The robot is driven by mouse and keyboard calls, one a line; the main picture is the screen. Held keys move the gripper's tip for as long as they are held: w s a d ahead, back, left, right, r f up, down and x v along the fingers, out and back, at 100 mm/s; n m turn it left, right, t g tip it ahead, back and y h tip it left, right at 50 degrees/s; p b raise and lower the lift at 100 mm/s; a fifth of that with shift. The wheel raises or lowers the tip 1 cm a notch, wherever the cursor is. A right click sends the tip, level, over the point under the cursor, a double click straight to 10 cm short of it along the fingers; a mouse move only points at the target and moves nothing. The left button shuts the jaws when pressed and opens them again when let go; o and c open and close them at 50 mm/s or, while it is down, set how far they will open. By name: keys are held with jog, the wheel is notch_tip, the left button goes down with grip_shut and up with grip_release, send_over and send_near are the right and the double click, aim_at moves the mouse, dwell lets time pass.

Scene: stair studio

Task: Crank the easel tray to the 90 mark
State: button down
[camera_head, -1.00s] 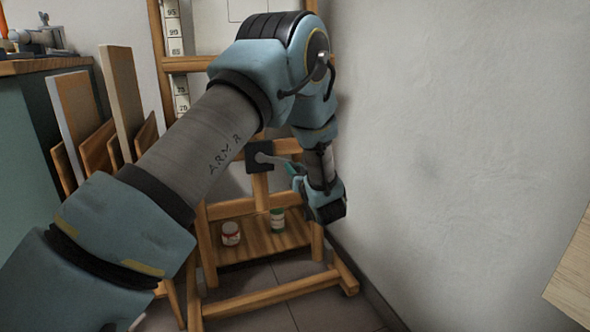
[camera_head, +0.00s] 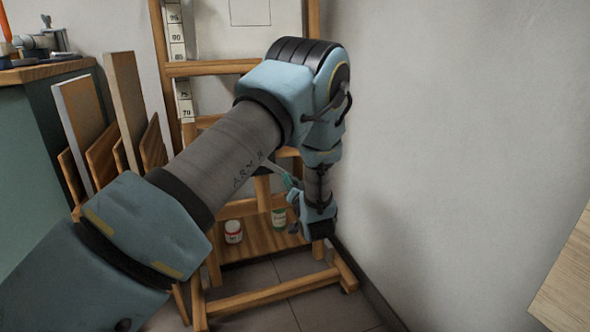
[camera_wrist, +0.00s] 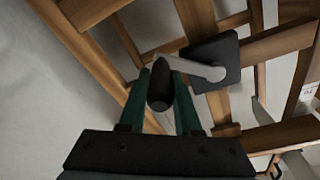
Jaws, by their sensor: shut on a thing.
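The wooden easel (camera_head: 173,95) stands against the wall, with a numbered scale (camera_head: 176,38) on its left upright. The exact reading is too small to tell. In the wrist view, a pale crank arm (camera_wrist: 200,69) runs from a dark square block (camera_wrist: 213,62) to a dark handle (camera_wrist: 159,88). My gripper (camera_wrist: 161,82) is shut on the handle, one green finger either side. In the head view my arm hides most of the crank.
Boards (camera_head: 125,105) lean beside a green cabinet (camera_head: 38,130) at left. The wall at right is close to my gripper.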

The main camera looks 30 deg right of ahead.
jog(key=a+f+m+g+p, duration=0.2)
jog(key=a+m+p, duration=0.85)
jog(key=m, duration=0.45)
jog(key=w+a+r+m+y+p, duration=0.2)
jog(key=a+r+m+p, duration=0.3)
jog(key=r+m, duration=0.4)
jog(key=shift+w+m+g, duration=0.3)
jog(key=shift+w+m, duration=0.2)
jog(key=shift+m, duration=1.8)
jog(key=shift+a+r, duration=0.1)
jog(key=c, duration=0.6)
grip_release()
